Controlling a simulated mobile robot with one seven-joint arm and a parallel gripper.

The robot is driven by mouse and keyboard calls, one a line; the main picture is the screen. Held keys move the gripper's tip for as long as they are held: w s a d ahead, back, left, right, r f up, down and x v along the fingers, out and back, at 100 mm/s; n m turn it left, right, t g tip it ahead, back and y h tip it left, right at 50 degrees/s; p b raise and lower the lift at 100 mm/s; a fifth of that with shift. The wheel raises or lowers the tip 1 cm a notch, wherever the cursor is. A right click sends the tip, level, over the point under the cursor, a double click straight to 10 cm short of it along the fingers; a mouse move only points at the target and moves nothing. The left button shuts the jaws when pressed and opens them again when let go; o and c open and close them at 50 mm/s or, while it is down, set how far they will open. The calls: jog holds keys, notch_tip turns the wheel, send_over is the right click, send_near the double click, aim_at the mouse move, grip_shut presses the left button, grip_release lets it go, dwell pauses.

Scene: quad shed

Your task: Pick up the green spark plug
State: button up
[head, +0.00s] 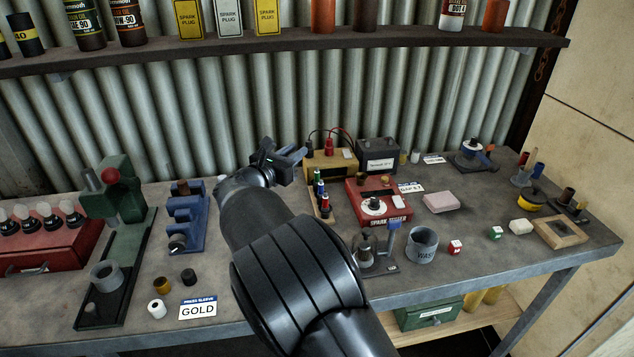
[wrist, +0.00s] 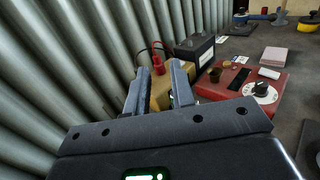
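A narrow rack (head: 325,212) on the bench holds several small upright spark plugs with coloured bands. The green spark plug (head: 317,176) appears to be near the rack's far end, though the plugs are small and their colours hard to separate. My gripper (head: 287,152) is above the bench, left of the rack's far end and apart from it. In the wrist view my gripper (wrist: 160,74) has its two fingers spread with nothing between them. A bit of green and white shows beside the right finger there; most of the rack is hidden.
A yellow box (head: 330,164) with red and black leads and a black battery (head: 378,157) stand behind the rack. The red spark tester (head: 378,204) stands close on its right. The corrugated wall (head: 210,130) is close behind my gripper.

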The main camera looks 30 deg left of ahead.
send_near(317, 171)
jog(key=shift+s, duration=0.25)
jog(key=shift+w+f, duration=0.15)
jog(key=shift+f, duration=0.3)
jog(key=w, duration=0.5)
jog(key=shift+w, duration=0.15)
jog(key=shift+w+a, duration=0.2)
jog(key=shift+w, duration=2.4)
jog(key=shift+c, duration=0.4)
grip_shut()
